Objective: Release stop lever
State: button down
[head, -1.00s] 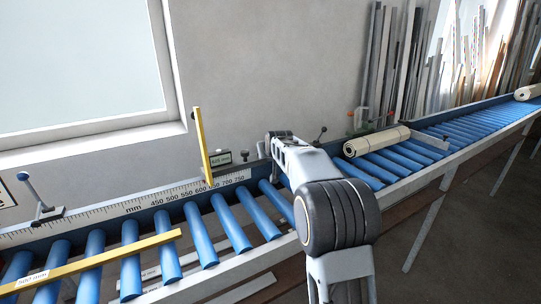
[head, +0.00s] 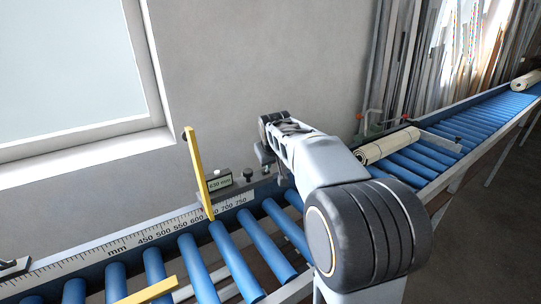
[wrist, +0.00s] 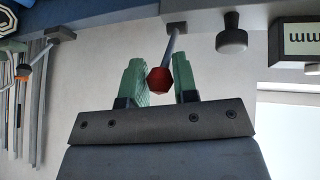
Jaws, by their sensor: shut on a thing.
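The stop lever (wrist: 172,48) shows in the wrist view as a thin grey rod with a dark red faceted knob (wrist: 159,80). The rod runs up to a grey mount at the top. My gripper (wrist: 161,68) has green fingertips on either side of the knob and is shut on it. In the head view my arm covers the lever, and the fingertips cannot be made out. The upright yellow stop bar (head: 198,172) stands at the scale, left of my arm. A small display (head: 220,182) is beside it.
A black clamp knob (head: 249,176) is right of the display and shows close to the lever in the wrist view (wrist: 232,38). Blue rollers (head: 196,264) run below. A cream roll (head: 388,146) lies on the conveyor at right. Profiles lean on the wall.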

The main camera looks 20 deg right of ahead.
dwell(0.4)
jog(key=c, duration=1.1)
grip_release()
jog(key=shift+w+a, duration=0.1)
jog(key=shift+a, duration=0.05)
jog(key=shift+o, duration=1)
jog(key=b+v, duration=0.1)
jog(key=v, duration=1.2)
jog(key=shift+r+b, duration=0.4)
jog(key=s+a+f+y, duration=0.1)
jog(key=s+a+f, duration=0.3)
jog(key=s+f, duration=0.4)
jog(key=s+a+f+g+y, duration=0.1)
jog(key=s+a+f, duration=0.2)
jog(key=s+f, duration=0.6)
notch_tip(320, 180, down, 4)
jog(key=shift+s+a+r+g, duration=0.15)
jog(key=shift+a+r+g, duration=0.15)
jog(key=shift+a, duration=0.1)
